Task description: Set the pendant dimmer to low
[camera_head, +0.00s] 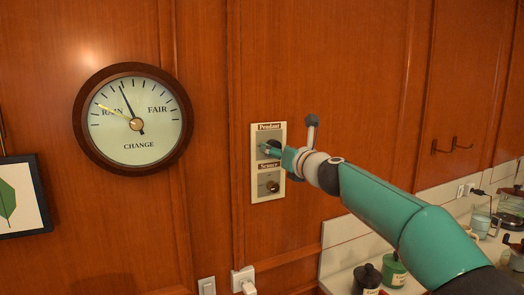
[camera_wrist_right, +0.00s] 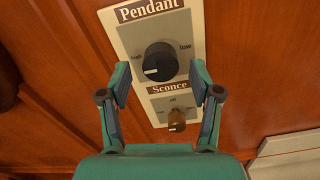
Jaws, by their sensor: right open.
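The pendant dimmer is a round black knob (camera_wrist_right: 160,60) on a cream wall plate (camera_head: 257,191) labelled "Pendant". In the right wrist view, "high" is printed to the knob's left and "low" to its right. The knob's white mark points left, on the high side. My right gripper (camera_wrist_right: 155,72) is open, with one finger on each side of the knob and visible gaps to it. In the head view, my right gripper (camera_head: 270,149) is in front of the plate and partly hides the knob. My left gripper is not in view.
Below is a smaller brown sconce knob (camera_wrist_right: 177,121), close to the right finger. A round barometer (camera_head: 135,148) hangs to the left. Wall hooks (camera_head: 453,146) are to the right. A counter with a green jar (camera_head: 394,272) and other items is at lower right.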

